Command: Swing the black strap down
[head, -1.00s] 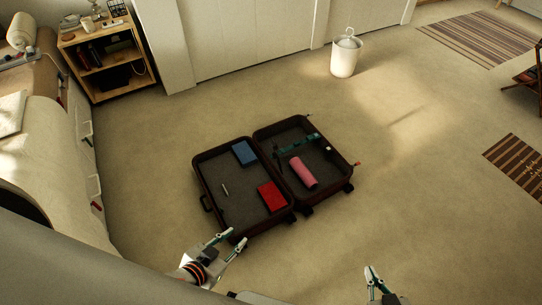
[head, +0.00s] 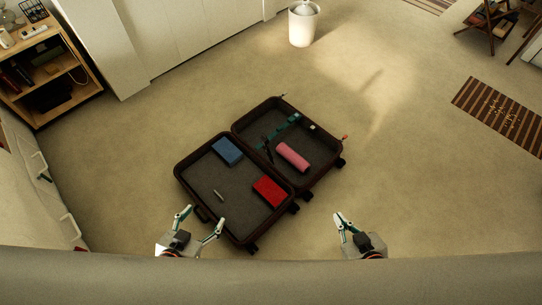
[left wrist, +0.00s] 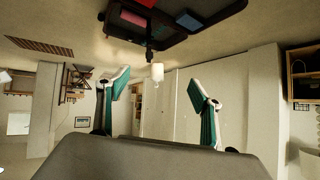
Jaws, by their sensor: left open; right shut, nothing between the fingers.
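The open dark suitcase (head: 187,186) lies flat on the floor with both halves facing up. A thin black strap (head: 268,150) shows in its far right half, near the hinge side. A teal strap (head: 279,131) lies beside it. My left gripper (head: 204,217) is open and empty, close to the near left edge of the suitcase. Its spread fingers also show in the left wrist view (left wrist: 158,88), with the suitcase at the top. My right gripper (head: 341,216) is shut and empty, to the right of the suitcase and apart from it.
A pink roll (head: 292,157) lies in the strap's half. A blue book (head: 227,151), a red book (head: 271,191) and a small light item (head: 218,195) lie in the other half. A wooden shelf (head: 45,72) and white bin (head: 303,25) stand farther off.

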